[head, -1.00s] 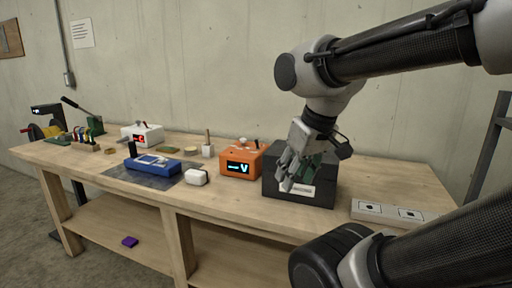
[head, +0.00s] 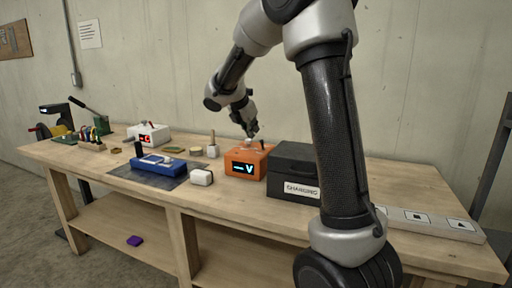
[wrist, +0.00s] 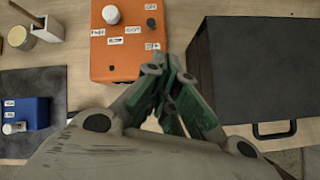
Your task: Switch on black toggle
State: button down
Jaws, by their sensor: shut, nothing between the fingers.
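An orange box (head: 247,163) with a lit display reading "–V" stands on the workbench. In the wrist view its top (wrist: 120,62) carries a white knob (wrist: 111,14), small labels and a small dark lever (wrist: 151,22), which looks like the black toggle. I cannot tell its on or off position. My gripper (head: 252,133) hangs over the orange box's top. Its green-padded fingers (wrist: 166,68) are shut and empty, near the box's right edge in the wrist view, below the dark lever. Whether they touch the box I cannot tell.
A black box (head: 290,165) labelled "CHARGING" stands close right of the orange box. A grey strip (head: 430,222) lies at right.

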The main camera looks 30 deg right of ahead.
aim_at(262, 145)
jog(key=shift+w+a+f+n, duration=0.1)
jog(key=shift+w+f+n, duration=0.25)
jog(key=shift+w, duration=0.3)
jog(key=shift+w+f+n, duration=0.2)
jog(key=shift+w+n, duration=0.25)
jog(key=shift+w, duration=0.15)
jog(key=x, duration=1)
